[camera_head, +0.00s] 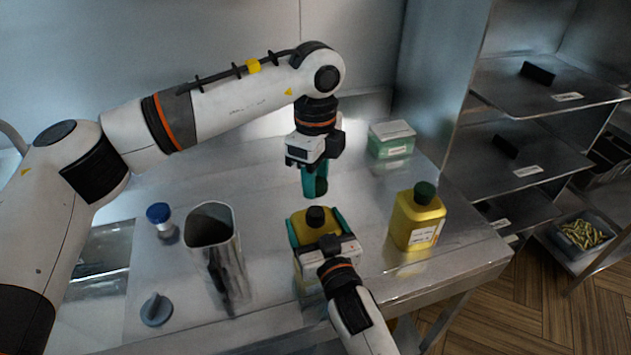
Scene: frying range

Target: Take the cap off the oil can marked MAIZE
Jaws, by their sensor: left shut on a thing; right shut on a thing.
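A yellow oil can (300,228) stands upright on the metal table, with a black neck or spout (316,217) on top. My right gripper (318,228) is shut around its body, one teal finger on each side, and hides most of its front. No label shows on this can. My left gripper (315,189) is above it, shut on a small dark green piece (321,186) that looks like a cap, clear of the can. A second yellow can (410,229) stands to the right with a dark green cap (424,193) on; its label is too small to read.
A metal jug (225,255), a blue-capped jar (160,221) and a grey-blue knob-like piece (156,309) are on the left of the table. A green tub with a pale lid (391,139) stands at the back right. Metal shelves (530,95) rise beyond the right edge.

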